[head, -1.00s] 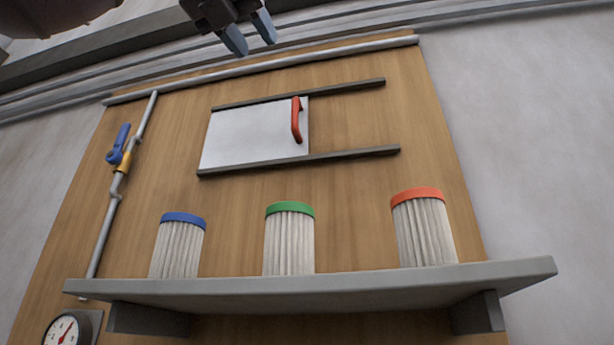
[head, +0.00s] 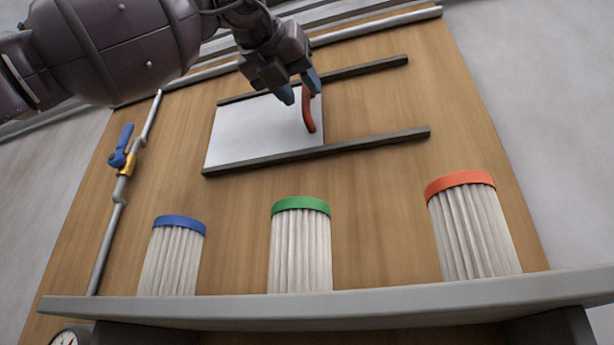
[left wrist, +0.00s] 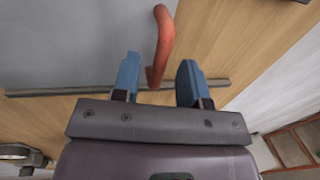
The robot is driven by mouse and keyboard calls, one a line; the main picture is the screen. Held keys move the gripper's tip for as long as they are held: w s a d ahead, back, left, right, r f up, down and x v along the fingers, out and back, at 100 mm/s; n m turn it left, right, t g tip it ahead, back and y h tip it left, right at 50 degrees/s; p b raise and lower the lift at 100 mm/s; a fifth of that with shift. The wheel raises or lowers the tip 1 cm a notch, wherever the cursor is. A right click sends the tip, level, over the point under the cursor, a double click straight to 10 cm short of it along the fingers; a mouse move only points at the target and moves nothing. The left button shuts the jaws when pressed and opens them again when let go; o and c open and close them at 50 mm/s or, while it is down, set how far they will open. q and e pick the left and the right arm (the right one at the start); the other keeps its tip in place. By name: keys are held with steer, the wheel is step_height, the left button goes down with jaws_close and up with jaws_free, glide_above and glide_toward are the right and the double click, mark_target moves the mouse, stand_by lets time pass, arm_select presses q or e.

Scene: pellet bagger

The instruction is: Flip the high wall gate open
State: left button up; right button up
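The gate is a pale grey sliding panel (head: 250,135) between two dark rails on the wooden wall board. Its red handle (head: 309,112) stands upright at the panel's right edge. My left gripper (head: 299,92) is open in front of the handle's upper part and hides the top of it. In the left wrist view the red handle (left wrist: 161,45) reaches down between the two blue fingertips (left wrist: 158,72), apart from both. The grey panel (left wrist: 70,45) fills the left of that view. My right gripper is not in view.
The lower rail (head: 320,152) and upper rail (head: 365,68) run on past the panel, with bare board between them at the right. A shelf (head: 330,310) below bears blue-, green- and red-capped filters. A pipe with a blue valve lever (head: 121,146) is at the left.

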arm_select(q)
steer(key=shift+p+x, duration=0.3)
steer(key=shift+x, duration=1.1)
jaws_close()
